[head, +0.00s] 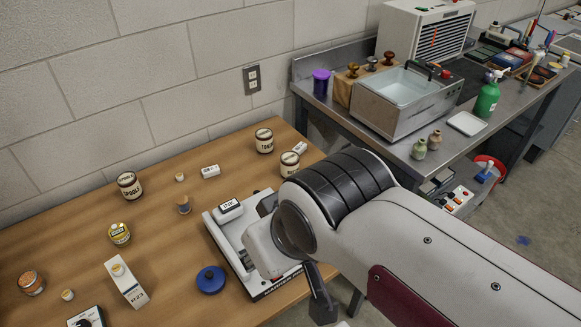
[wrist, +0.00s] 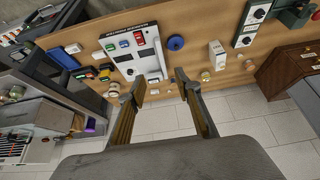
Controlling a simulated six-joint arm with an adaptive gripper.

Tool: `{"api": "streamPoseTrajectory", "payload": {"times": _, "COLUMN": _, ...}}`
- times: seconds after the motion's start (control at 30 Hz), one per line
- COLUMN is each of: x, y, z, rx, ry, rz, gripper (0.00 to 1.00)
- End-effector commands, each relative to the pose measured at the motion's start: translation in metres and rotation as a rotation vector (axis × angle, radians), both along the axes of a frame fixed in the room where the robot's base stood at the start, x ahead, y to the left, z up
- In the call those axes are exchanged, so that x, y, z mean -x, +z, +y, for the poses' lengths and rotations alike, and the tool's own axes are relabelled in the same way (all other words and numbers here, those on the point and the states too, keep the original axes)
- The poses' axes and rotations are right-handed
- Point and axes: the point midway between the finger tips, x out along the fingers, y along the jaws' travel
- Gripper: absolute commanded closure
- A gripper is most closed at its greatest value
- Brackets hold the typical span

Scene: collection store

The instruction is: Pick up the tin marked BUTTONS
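Several cream tins with dark rims stand on the wooden table (head: 165,290) in the head view. One at the left (head: 129,185) appears to read SPOOLS. One at the back (head: 264,140) has a word starting TOK. A third cream tin (head: 290,163) stands just in front of it, its label too small to read. I cannot make out the word BUTTONS on any tin. In the wrist view my gripper (wrist: 158,82) is open, with nothing between its fingers. It points towards the table edge, apart from the tins; in the head view my arm largely hides it.
A white device (head: 224,232) sits beside my wrist. A blue round lid (head: 211,279), a yellow tin (head: 119,234), an orange-labelled jar (head: 31,282) and a white box (head: 127,282) are on the table. A metal bench with a basin (head: 402,105) stands at the right.

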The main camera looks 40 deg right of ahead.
Motion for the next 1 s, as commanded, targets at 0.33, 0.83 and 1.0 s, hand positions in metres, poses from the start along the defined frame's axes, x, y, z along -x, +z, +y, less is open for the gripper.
{"api": "streamPoseTrajectory", "payload": {"times": 0.33, "x": 0.0000, "y": 0.0000, "z": 0.0000, "rx": 0.000, "ry": 0.000, "rz": 0.000, "gripper": 0.67}}
{"api": "streamPoseTrajectory", "payload": {"times": 0.83, "x": -0.0004, "y": 0.0001, "z": -0.0001, "rx": 0.000, "ry": 0.000, "rz": 0.000, "gripper": 0.38}}
{"api": "streamPoseTrajectory", "payload": {"times": 1.0, "x": -0.0080, "y": 0.0001, "z": -0.0023, "rx": 0.002, "ry": -0.008, "rz": -0.008, "gripper": 0.38}}
